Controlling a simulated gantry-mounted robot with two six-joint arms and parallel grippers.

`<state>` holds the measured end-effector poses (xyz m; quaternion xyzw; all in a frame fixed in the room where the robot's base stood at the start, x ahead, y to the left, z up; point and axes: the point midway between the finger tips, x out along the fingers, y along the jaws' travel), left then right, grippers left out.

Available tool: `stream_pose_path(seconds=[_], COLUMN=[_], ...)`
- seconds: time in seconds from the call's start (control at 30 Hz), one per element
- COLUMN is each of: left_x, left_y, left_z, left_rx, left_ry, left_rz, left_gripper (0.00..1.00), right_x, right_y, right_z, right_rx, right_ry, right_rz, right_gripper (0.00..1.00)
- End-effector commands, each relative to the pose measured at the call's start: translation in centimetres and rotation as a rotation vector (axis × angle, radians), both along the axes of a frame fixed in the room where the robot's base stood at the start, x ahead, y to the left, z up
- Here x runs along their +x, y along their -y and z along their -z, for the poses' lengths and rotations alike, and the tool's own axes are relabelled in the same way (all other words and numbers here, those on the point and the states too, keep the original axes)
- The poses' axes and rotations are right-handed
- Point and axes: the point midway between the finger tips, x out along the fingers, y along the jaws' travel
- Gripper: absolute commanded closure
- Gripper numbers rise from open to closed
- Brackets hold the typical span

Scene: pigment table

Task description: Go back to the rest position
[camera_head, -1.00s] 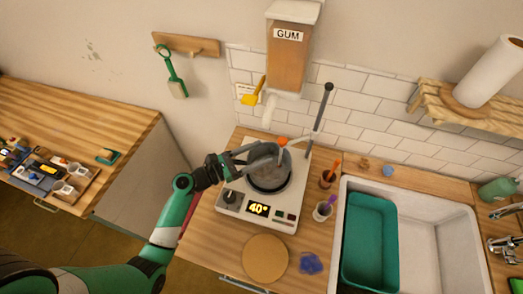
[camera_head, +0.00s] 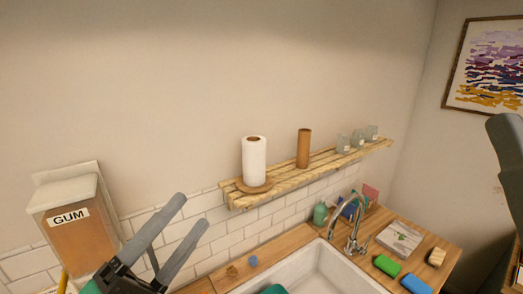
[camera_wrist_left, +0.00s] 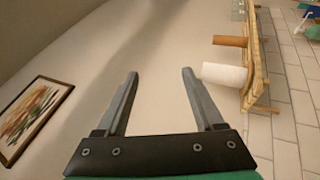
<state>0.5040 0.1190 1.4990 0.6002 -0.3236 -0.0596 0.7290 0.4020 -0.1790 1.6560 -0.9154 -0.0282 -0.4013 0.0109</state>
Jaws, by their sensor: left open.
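My left gripper (camera_head: 194,210) is raised in front of the tiled wall at the lower left of the head view. Its two grey fingers are apart with nothing between them. The left wrist view also shows the gripper (camera_wrist_left: 160,73) open and empty, with bare wall beyond it. A dark grey part at the right edge of the head view looks like a finger of my right gripper (camera_head: 508,160). It is cut off by the frame, so its opening cannot be told.
A gum dispenser (camera_head: 75,225) hangs at the left. A wooden shelf (camera_head: 290,185) holds a paper towel roll (camera_head: 254,162), a brown tube (camera_head: 303,148) and several jars. Below are the sink (camera_head: 305,270), a faucet (camera_head: 350,235) and sponges (camera_head: 387,265). The space before the upper wall is clear.

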Motion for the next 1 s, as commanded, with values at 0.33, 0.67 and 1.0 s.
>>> stream_pose_path(seconds=[0.33, 0.67, 1.0], left_x=[-10.6, -10.2, -10.2], left_y=[-5.5, -6.1, -6.1], left_z=[-15.9, -28.1, -33.3], left_rx=[1.024, 1.258, 1.258], left_ry=[0.728, 0.743, 0.741], left_rz=[-1.22, -1.362, -1.36], left_gripper=[0.31, 0.31, 0.31], right_x=[0.0, 0.0, 0.0], right_y=[0.0, 0.0, 0.0], right_z=[0.0, -12.4, -17.6], right_rx=[0.0, 0.0, 0.0], right_ry=[0.0, 0.001, 0.0], right_rz=[0.0, 0.0, 0.0], right_gripper=[0.5, 0.5, 0.5])
